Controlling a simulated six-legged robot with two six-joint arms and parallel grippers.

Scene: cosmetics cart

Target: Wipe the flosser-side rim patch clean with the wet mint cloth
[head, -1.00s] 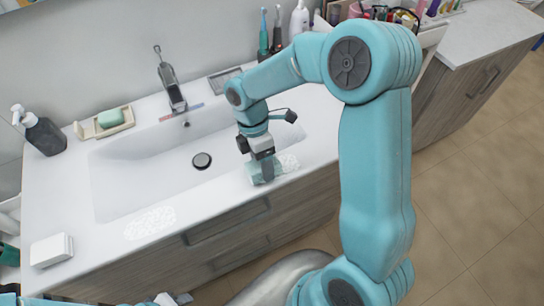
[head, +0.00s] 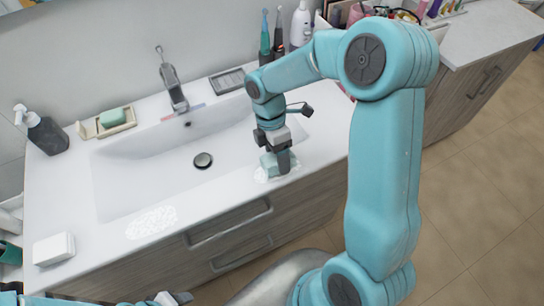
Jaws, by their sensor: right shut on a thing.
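My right gripper (head: 277,169) is shut on the mint cloth (head: 268,162), pressed down at the front rim of the white sink (head: 110,190), on its right side. The cloth looks folded or bunched and is partly hidden by the fingers. The flosser-side rim patch (head: 261,175) is a whitish speckled area. It shows around and under the cloth, and much of it is covered. A white bottle-like device, likely the flosser (head: 300,26), stands at the back right. My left gripper (head: 176,298) is at the bottom edge, small and cut off, away from the sink.
Another whitish speckled patch (head: 151,221) lies on the left front rim. A white box (head: 53,248) sits at the left front corner. A soap dish (head: 105,123), dark pump bottle (head: 47,135), faucet (head: 172,80) and toothbrushes (head: 265,38) line the back. The basin is empty.

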